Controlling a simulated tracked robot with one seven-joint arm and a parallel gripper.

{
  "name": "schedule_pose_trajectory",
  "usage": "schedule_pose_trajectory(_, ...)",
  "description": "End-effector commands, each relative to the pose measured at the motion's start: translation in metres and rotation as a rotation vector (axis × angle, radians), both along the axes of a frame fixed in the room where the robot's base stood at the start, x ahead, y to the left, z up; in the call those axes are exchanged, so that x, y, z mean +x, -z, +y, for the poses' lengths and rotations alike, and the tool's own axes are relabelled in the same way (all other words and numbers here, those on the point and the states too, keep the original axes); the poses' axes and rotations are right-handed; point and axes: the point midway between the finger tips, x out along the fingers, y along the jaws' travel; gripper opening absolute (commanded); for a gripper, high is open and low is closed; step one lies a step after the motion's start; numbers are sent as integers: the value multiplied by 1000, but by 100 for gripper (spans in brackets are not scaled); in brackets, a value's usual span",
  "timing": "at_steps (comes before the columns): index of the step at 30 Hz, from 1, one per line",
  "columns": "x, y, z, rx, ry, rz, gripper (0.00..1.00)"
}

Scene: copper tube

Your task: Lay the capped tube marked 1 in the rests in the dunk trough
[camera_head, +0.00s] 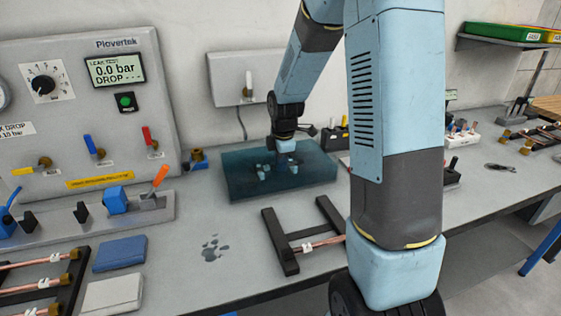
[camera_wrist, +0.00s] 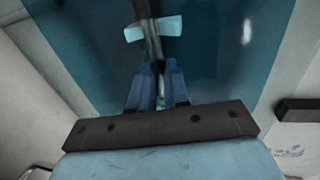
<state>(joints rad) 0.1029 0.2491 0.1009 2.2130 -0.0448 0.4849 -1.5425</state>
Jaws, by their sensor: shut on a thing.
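The dunk trough (camera_head: 320,172) is a teal, see-through box of water at the back of the bench, below the wall bracket. My gripper (camera_wrist: 160,84) reaches down into it, and its blue fingers are shut on a thin, greyish tube (camera_wrist: 151,48), seen through the tinted water. A pale cyan piece (camera_wrist: 135,32), perhaps a rest, lies across the tube beyond the fingertips. Small pale blue shapes (camera_head: 262,172) show inside the trough in the head view. The tube's cap and number cannot be made out, nor whether the tube touches the rests.
A black rack (camera_head: 280,243) with a copper tube (camera_head: 318,244) stands in front of the trough. Another rack (camera_head: 72,280) with several white-tagged tubes is at left. Blue (camera_head: 120,253) and grey (camera_head: 112,293) pads lie beside it. The leak-test panel (camera_head: 95,50) stands behind.

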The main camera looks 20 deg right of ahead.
Motion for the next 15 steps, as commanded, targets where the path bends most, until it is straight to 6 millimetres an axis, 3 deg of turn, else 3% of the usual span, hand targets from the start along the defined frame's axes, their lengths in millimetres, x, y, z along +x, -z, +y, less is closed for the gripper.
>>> schedule_pose_trajectory(4,0,2,0,0,0,0,0)
schedule_pose_trajectory(5,0,2,0,0,0,0,17)
schedule_pose_trajectory(15,0,1,0,0,0,0,46)
